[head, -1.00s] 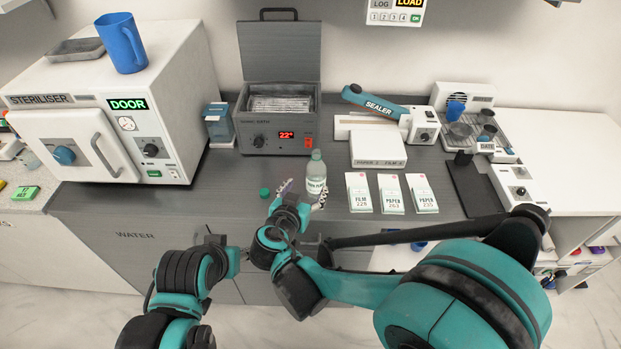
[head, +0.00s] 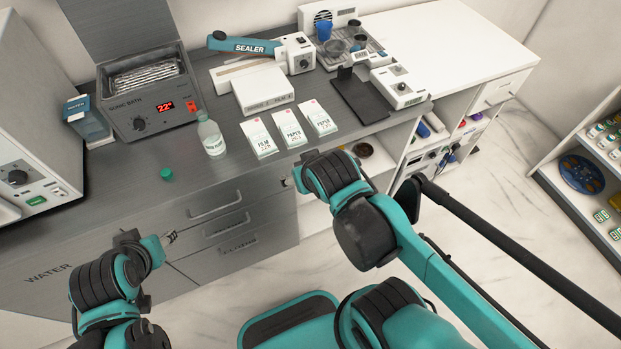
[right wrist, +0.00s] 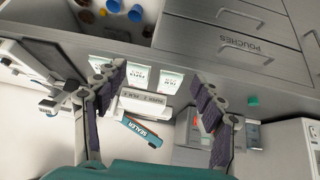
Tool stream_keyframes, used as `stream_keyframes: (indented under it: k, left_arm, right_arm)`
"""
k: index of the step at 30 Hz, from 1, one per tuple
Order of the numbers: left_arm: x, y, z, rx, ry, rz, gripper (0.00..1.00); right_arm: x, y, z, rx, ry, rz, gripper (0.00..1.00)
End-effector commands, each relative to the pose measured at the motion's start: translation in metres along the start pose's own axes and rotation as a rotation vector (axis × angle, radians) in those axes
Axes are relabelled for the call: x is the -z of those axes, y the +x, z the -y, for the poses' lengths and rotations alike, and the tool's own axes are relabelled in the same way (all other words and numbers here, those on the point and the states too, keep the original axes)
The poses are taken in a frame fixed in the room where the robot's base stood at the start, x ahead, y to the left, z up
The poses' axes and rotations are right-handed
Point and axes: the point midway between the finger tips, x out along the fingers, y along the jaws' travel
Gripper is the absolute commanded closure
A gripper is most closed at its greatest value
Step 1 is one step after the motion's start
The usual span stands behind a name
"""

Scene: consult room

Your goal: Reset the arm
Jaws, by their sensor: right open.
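My right arm folds back over the floor in front of the counter in the head view; its gripper is mostly hidden behind its wrist. In the right wrist view my right gripper (right wrist: 160,76) is open, with nothing between its two fingers. My left gripper (head: 170,238) is low at the left in the head view, in front of the drawers; it is too small to tell whether its fingers are open. The clear bottle with a pale green label (head: 211,136) stands upright on the counter, apart from both grippers. A green cap (head: 166,174) lies near it.
The counter holds the open sonic bath (head: 149,98), three pouch packs (head: 289,128), the sealer (head: 243,45) and a dark mat (head: 361,97). Drawers (head: 230,222) and open shelves lie below. A stocked shelf (head: 574,185) stands at the right. Floor between is clear.

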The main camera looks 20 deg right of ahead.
Motion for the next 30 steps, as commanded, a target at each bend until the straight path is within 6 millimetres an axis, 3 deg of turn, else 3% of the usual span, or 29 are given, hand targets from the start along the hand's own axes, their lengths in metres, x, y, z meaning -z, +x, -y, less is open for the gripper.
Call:
stream_keyframes:
  k: [6,30]
  left_arm:
    - [0.000,0.000,0.000,0.000,0.000,0.000,0.54]
    - [0.000,0.000,0.000,0.000,0.000,0.000,0.54]
  right_arm:
    - [-0.019,-0.013,-0.005,0.056,-0.009,-0.002,0.31]
    - [-0.019,-0.013,-0.004,0.059,-0.013,-0.003,0.31]
